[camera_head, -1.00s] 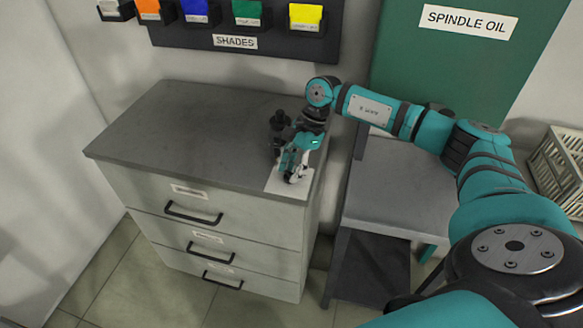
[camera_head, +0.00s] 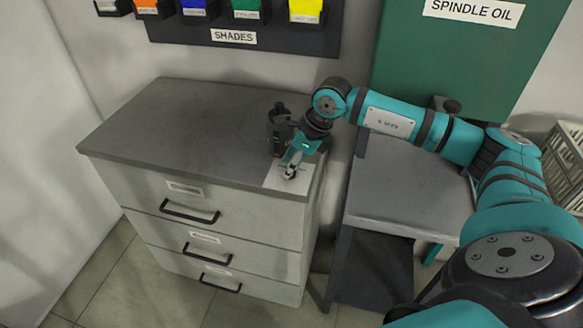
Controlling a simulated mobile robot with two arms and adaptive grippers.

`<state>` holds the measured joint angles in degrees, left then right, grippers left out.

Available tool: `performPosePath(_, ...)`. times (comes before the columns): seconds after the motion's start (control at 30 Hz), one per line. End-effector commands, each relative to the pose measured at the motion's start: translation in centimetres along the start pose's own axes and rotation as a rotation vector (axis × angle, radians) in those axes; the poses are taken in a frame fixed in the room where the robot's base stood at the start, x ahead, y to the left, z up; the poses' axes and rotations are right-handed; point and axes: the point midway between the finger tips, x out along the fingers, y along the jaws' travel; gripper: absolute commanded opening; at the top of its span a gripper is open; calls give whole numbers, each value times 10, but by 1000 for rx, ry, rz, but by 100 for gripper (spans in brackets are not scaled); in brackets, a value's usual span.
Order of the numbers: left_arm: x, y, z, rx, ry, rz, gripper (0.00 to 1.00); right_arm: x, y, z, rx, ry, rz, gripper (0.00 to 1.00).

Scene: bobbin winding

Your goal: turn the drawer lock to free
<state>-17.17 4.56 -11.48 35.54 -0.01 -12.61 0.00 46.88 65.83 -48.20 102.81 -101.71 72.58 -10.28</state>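The drawer cabinet (camera_head: 250,213) is pale with a dark grey top (camera_head: 185,120), and its three labelled drawers with black handles all look closed. A white plate (camera_head: 276,180) lies on the top's front right corner, where the lock would be; the lock itself is hidden or too small to make out. My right gripper (camera_head: 291,172) points down over this plate. Its fingers are small and partly hidden, so I cannot tell whether they are open or shut on something. My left gripper is not in view.
A dark object (camera_head: 281,130) stands behind the gripper on the cabinet top. A grey side table (camera_head: 400,190) is right of the cabinet, under my arm. Shade bins (camera_head: 247,10) hang on the wall above. The top's left part is clear.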

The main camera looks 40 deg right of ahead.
Motion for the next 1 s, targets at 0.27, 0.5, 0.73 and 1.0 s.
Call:
performPosePath(0.27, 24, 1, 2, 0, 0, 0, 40, 2, 1, 0, 238, -5, -104, 1)
performPosePath(0.5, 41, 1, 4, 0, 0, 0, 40, 2, 2, 1, 440, -6, -186, 1)
performPosePath(0.73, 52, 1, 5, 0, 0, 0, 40, 1, 2, 2, 592, -6, -248, 1)
performPosePath(1.0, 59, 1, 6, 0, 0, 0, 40, 0, 2, 2, 698, -4, -291, 1)
